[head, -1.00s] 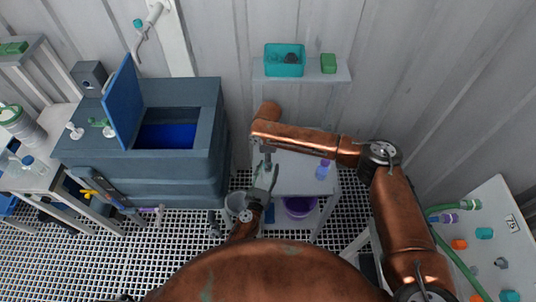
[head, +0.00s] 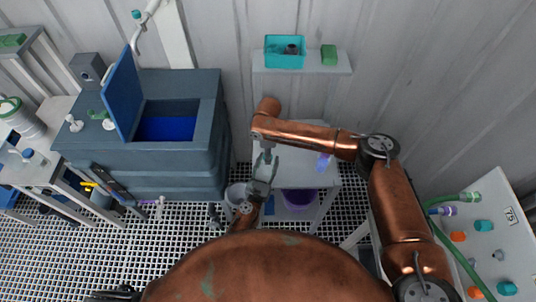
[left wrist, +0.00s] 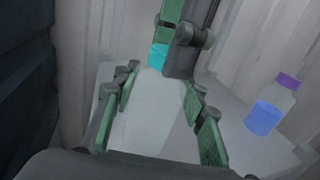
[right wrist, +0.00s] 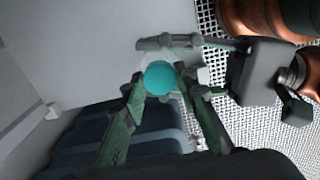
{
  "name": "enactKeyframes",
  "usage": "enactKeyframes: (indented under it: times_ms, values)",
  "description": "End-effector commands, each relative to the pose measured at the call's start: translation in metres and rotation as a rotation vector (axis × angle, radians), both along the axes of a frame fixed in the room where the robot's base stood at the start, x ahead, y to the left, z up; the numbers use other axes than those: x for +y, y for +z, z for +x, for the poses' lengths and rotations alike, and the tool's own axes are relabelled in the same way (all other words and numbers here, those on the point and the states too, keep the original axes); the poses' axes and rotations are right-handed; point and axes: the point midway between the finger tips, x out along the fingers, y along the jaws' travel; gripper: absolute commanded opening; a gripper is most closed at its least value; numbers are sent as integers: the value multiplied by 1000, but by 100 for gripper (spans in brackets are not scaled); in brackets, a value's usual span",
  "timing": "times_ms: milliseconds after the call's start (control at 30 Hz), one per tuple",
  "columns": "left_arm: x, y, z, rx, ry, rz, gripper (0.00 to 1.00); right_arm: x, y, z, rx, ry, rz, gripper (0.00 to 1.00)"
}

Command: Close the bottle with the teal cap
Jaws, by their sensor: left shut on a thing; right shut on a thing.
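A teal cap (right wrist: 160,78) sits between the fingers of my right gripper (right wrist: 162,100) in the right wrist view. The cap also shows in the left wrist view (left wrist: 157,55), at the top of a pale, translucent bottle (left wrist: 160,105). The bottle stands between the fingers of my left gripper (left wrist: 165,108), which is shut on it. My right gripper, pointing down from above, is shut on the cap. The cap is over the bottle's mouth; I cannot tell whether it is fully seated. In the head view, the right gripper (head: 265,148) is just above the left gripper (head: 262,177), and the bottle is hard to make out.
A purple-capped bottle with blue liquid (left wrist: 265,115) stands on the small table (head: 300,178). A shelf above holds a teal bin (head: 285,52) and a green block (head: 329,55). An open blue tank (head: 165,128) is at left. A purple bucket (head: 298,197) sits below the table.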

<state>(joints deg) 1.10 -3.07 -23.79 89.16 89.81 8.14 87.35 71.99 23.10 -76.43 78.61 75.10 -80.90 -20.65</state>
Motion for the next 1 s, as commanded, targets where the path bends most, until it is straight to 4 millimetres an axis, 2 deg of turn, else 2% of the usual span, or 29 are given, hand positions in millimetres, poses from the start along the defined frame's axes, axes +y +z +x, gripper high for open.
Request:
enactKeyframes:
  times_ms: [133,367,400,667,1000]
  values:
    - [0,0,0,0,0,0,0,0,0,0,-1,0,0,0]
    - [0,0,0,0,0,0,0,0,0,0,-1,-5,0,0]
    - [0,0,0,0,0,0,0,0,0,0,-1,-5,0,30]
    - [0,0,0,0,0,0,0,0,0,0,-1,-5,0,48]
    - [0,0,0,0,0,0,0,0,4,1,-1,-5,0,48]
